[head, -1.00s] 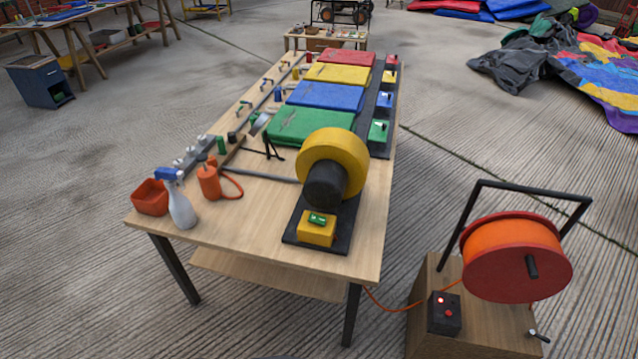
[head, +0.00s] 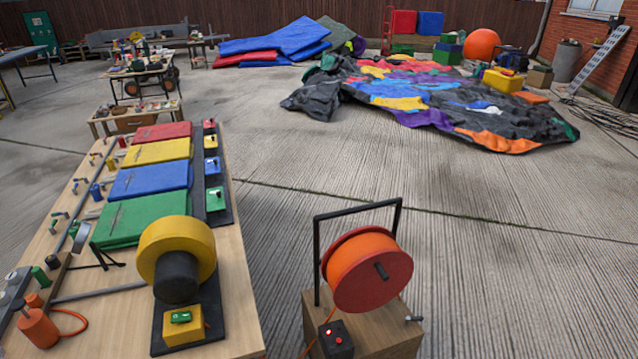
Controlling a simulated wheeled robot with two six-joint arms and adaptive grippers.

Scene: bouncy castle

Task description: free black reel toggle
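An orange cable reel (head: 367,270) with red flanges and a dark hub peg hangs in a black frame (head: 358,208) on a wooden box (head: 385,345) at lower centre. A small black control box (head: 335,341) with a lit red light sits at the front left of the wooden box. A small lever with a dark end (head: 413,318) sticks out at the box's right side. I cannot tell which of these parts is the black reel toggle. Neither gripper is in view.
A wooden table (head: 240,300) at left carries a yellow blower (head: 176,255), coloured pads, small switches and an orange pump. A crumpled multicoloured castle fabric (head: 440,95) lies at the back. Concrete floor right of the reel is clear.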

